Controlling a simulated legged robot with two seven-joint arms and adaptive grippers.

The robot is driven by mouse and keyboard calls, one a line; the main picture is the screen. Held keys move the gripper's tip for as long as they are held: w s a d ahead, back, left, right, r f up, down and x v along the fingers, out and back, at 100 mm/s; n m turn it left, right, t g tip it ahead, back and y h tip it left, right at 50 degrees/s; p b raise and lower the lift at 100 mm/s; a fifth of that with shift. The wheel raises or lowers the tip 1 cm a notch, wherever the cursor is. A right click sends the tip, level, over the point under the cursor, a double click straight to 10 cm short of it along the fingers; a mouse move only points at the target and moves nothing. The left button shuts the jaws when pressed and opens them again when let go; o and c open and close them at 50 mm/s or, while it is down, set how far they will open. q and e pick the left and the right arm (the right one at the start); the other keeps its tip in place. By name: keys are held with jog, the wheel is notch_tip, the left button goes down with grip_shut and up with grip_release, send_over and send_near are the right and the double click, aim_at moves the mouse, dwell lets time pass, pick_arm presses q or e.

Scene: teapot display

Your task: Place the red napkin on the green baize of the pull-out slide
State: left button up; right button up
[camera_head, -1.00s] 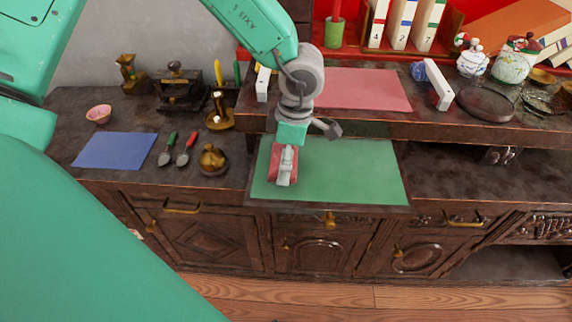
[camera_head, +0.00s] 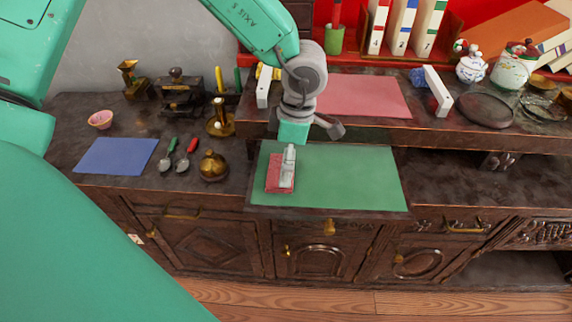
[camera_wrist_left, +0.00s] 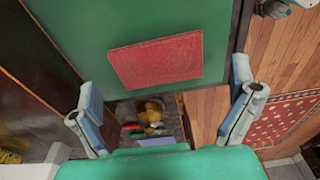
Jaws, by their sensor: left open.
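The red napkin (camera_head: 276,178) lies flat on the left part of the green baize (camera_head: 350,178) of the pull-out slide. The wrist view shows the napkin (camera_wrist_left: 157,60) whole, with green around most of it. My left gripper (camera_head: 312,157) is over the left part of the baize, with one finger in front of the napkin. In the wrist view the gripper (camera_wrist_left: 165,88) has its fingers wide apart with nothing between them. A small gap between finger and napkin cannot be judged from the head view.
Left of the slide are a brass pot (camera_head: 213,166), two spoons (camera_head: 175,155) and a blue napkin (camera_head: 115,156). A raised shelf with a pink mat (camera_head: 365,95) and white stands (camera_head: 438,92) is behind. The right part of the baize is clear.

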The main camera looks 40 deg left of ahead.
pick_arm(q)
notch_tip(320, 180, up, 8)
jog(key=p, duration=0.1)
jog(key=shift+w+d+p, duration=0.3)
jog(key=shift+a, duration=0.1)
